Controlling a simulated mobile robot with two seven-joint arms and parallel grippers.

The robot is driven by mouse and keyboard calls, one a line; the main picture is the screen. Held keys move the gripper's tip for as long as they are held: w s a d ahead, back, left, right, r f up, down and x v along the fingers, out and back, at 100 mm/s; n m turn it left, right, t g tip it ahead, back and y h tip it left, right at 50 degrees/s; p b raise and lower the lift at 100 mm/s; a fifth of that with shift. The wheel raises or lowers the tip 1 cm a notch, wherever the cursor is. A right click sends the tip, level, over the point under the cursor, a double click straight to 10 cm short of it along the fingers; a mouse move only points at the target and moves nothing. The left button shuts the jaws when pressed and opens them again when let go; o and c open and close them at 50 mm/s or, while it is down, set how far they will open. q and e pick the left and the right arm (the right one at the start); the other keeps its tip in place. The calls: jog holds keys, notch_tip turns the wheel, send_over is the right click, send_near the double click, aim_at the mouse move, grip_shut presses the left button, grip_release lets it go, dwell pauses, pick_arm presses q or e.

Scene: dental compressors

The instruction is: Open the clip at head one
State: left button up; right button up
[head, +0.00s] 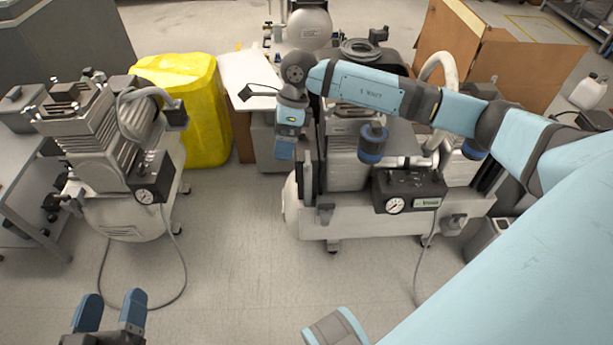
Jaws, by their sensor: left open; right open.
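A compressor with a white tank (345,227) stands in the middle of the floor. On top are motor heads, dark blue-capped cylinders (373,142) and a dark gauge box (408,190). My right arm reaches across above it from the right. My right gripper (285,150) points down near the compressor's left end, and its fingers overlap in this view; it is open and holds nothing visible. I cannot make out the clip or which head is head one; my arm hides part of the top. My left gripper (110,308) is open and empty at the bottom left, above the floor.
A second compressor (110,165) with a gauge stands at left beside a grey table (22,165). A yellow bin (198,105) and cardboard box (495,55) stand behind. A hose (184,275) lies on the floor. The front middle floor is clear.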

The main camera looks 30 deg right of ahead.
aim_at(307, 158)
jog(key=w+d+h+b, duration=0.2)
jog(key=w+d+h, duration=0.15)
jog(key=d, duration=0.45)
jog(key=shift+t, duration=0.3)
jog(key=f+b, duration=0.1)
jog(key=f, duration=0.2)
jog(key=f+b, duration=0.1)
jog(key=f, duration=0.2)
jog(key=s+f+b, duration=0.1)
jog(key=f, duration=0.2)
jog(key=shift+d, duration=0.1)
notch_tip(307, 158, down, 4)
jog(key=shift+r+b, duration=0.2)
jog(key=shift+b, duration=0.55)
pick_arm(q)
jog(key=shift+m+g+h, duration=0.3)
jog(key=shift+m, duration=0.6)
jog(key=f, duration=0.5)
jog(key=shift+w, duration=0.25)
pick_arm(e)
jog(key=shift+f, duration=0.4)
jog(key=c, duration=0.9)
